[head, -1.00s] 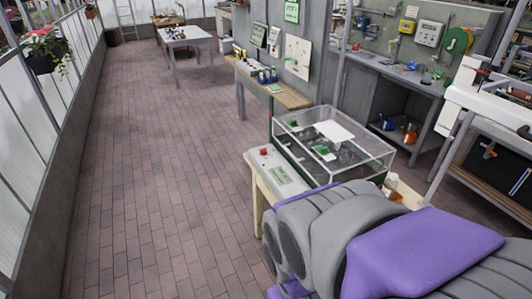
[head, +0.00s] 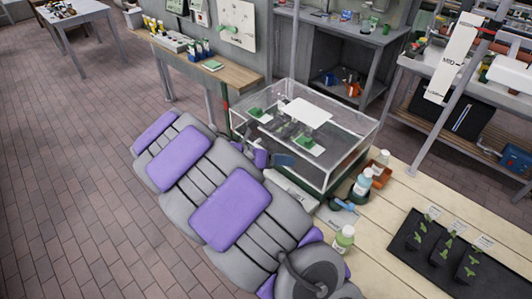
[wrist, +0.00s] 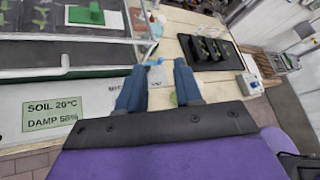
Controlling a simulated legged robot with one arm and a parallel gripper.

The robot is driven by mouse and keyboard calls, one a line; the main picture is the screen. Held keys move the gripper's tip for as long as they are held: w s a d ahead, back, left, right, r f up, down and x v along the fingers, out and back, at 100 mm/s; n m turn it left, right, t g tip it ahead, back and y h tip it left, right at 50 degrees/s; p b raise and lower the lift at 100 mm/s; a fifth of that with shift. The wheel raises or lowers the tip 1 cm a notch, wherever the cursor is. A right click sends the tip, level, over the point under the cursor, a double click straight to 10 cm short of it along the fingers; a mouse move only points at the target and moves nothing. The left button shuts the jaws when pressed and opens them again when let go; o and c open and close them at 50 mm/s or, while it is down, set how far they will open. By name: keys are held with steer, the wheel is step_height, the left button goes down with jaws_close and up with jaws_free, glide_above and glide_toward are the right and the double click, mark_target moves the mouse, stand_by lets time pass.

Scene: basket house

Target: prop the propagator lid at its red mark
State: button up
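The propagator is a glassy box on the pale bench, with a clear lid (head: 345,112) on top that looks closed. A white panel (head: 308,112) and green pieces show at or through the lid. A red patch (head: 226,106) shows on an upright strip at the propagator's left back corner; I cannot tell if it is the mark. My gripper (wrist: 158,66) is open and empty, its two blue fingers apart, above the bench by the propagator's front edge. In the head view one blue finger (head: 283,160) shows before the front wall. My arm hides part of the base and its label panel (wrist: 54,112).
Bottles (head: 362,183), an orange pot (head: 377,170) and a blue-handled item (head: 345,204) crowd the propagator's right front corner. A green-labelled bottle (head: 343,240) stands nearer. A black seedling tray (head: 447,248) lies further right. Bare bench boards lie between them. Brick floor is open at left.

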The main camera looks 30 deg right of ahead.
steer(key=w+a+f+n+t+h, duration=0.2)
steer(key=w+a+f+n+t, duration=0.5)
steer(key=w+a+f+n, duration=0.6)
steer(key=w+d+f+n+b, duration=0.1)
steer(key=w+d, duration=0.1)
steer(key=d, duration=0.4)
steer(key=w+d+f+n+b, duration=0.1)
steer(key=w+d+f+b, duration=0.1)
steer(key=d, duration=0.4)
steer(key=w+d+f+n+b, duration=0.1)
steer(key=w+d, duration=0.2)
steer(key=d, duration=0.3)
steer(key=shift+w+f+b, duration=0.15)
steer(key=shift+f+b, duration=0.2)
steer(key=shift+a, duration=0.1)
steer(key=shift+c, duration=0.3)
jaws_close()
